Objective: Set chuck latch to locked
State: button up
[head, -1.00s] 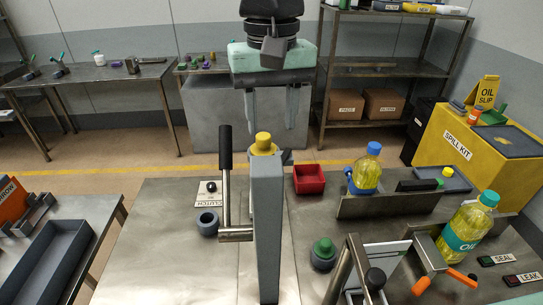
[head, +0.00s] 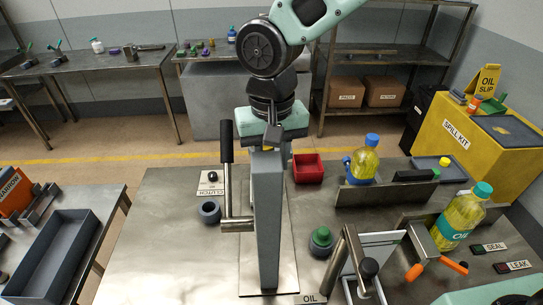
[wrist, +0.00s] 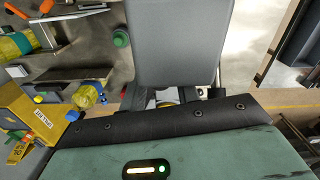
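No label reading "chuck" is legible, so I cannot tell for certain which part is the latch. A yellow-topped knob sits on the upper end of the grey upright divider (head: 268,220); my gripper (head: 269,147) now mostly covers it. The fingers look apart, on either side of the knob, and I cannot tell whether they touch it. In the wrist view a bit of the yellow knob (wrist: 165,97) shows between my gripper and the divider (wrist: 178,45). A lever with a black grip (head: 226,142) stands upright just left of the divider.
A black knob by the CLUTCH label (head: 211,190) and a grey ring (head: 209,212) lie left. A red bin (head: 308,169), a green-topped knob (head: 321,240), a metal lever (head: 335,265) and oil bottles (head: 460,217) are at right. The bench left of the divider is mostly bare.

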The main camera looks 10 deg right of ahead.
grip_shut()
jog(key=shift+w+a, duration=0.1)
jog(key=shift+w+a+f+m+b, duration=0.15)
jog(key=shift+a+m+b, duration=0.15)
jog(key=shift+m+b, duration=0.25)
jog(key=shift+w+a+m+b, duration=0.15)
jog(key=shift+a+m+b, duration=0.15)
jog(key=shift+b, duration=0.3)
jog(key=shift+w+a+m+b, duration=0.45)
jog(key=shift+m+b, duration=0.25)
jog(key=shift+m, duration=0.15)
jog(key=shift+w+a+r+m+b, duration=0.1)
jog(key=shift+w+a+m+b, duration=0.2)
jog(key=shift+w+m, duration=0.45)
jog(key=shift+w+a+r+m+b, duration=0.15)
jog(key=shift+w+a+m, duration=0.3)
jog(key=shift+m, duration=0.55)
jog(key=shift+w+a+f+m+b, duration=0.1)
jog(key=shift+w+a+m+b, duration=0.25)
jog(key=shift+w+m, duration=0.4)
jog(key=shift+s, duration=0.1)
